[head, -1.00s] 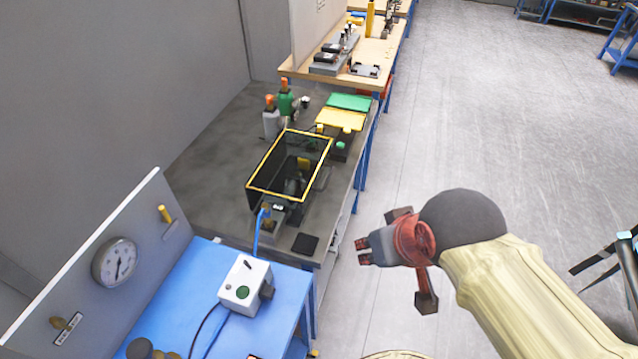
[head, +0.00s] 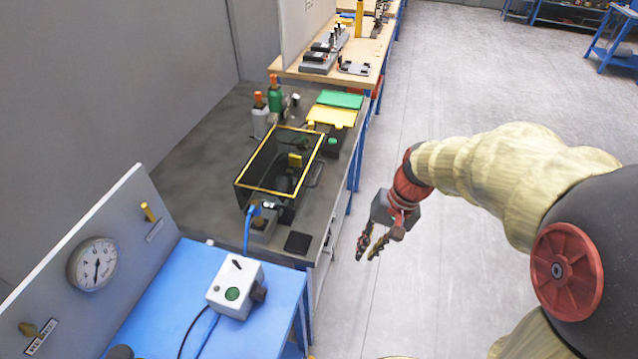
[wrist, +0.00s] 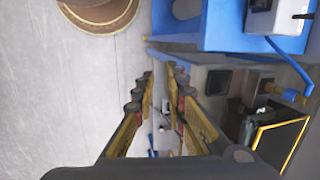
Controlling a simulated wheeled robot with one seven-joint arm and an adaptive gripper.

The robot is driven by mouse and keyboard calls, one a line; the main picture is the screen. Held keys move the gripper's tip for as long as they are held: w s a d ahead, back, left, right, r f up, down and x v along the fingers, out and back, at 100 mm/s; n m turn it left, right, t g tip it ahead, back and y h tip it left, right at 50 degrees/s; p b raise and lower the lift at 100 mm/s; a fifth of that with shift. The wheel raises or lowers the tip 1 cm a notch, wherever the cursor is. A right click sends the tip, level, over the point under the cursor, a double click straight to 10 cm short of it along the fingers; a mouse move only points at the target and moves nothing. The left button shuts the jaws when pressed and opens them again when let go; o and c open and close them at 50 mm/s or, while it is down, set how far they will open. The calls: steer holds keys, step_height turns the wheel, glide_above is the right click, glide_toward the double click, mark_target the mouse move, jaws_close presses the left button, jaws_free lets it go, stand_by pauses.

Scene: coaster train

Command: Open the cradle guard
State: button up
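The cradle guard (head: 270,191) is a dark see-through box with a yellow-edged top frame on the grey bench. A dark device with a yellow part sits inside it, and a handle-like bar shows on its right side. In the wrist view a yellow edge of the guard (wrist: 281,124) shows at the lower right. My gripper (head: 368,252) hangs over the floor to the right of the bench, apart from the guard, fingers pointing down. In the wrist view my gripper's two fingers (wrist: 160,78) are spread with nothing between them.
A blue bench (head: 150,318) with a white control box (head: 235,287) and a pressure gauge (head: 93,264) stands at front left. Bottles (head: 277,100) and yellow and green trays (head: 331,116) are behind the guard. The aisle floor (head: 450,90) on the right is clear.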

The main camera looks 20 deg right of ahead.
steer(key=w+f+m+t+y+b, duration=0.1)
steer(key=w+f+m+y+b, duration=0.3)
steer(key=w+f, duration=0.65)
steer(key=n+t+y+p, duration=0.1)
steer(key=n+t+y, duration=0.2)
steer(key=t+y, duration=0.35)
glide_toward(319, 176)
steer(key=a, duration=0.2)
steer(key=shift+t+h, duration=0.35)
steer(key=shift+h, duration=0.1)
steer(key=x, duration=0.2)
steer(key=b+x, duration=0.1)
steer(key=x, duration=0.5)
steer(key=shift+w+f, duration=0.2)
steer(key=shift+f, duration=0.15)
jaws_close()
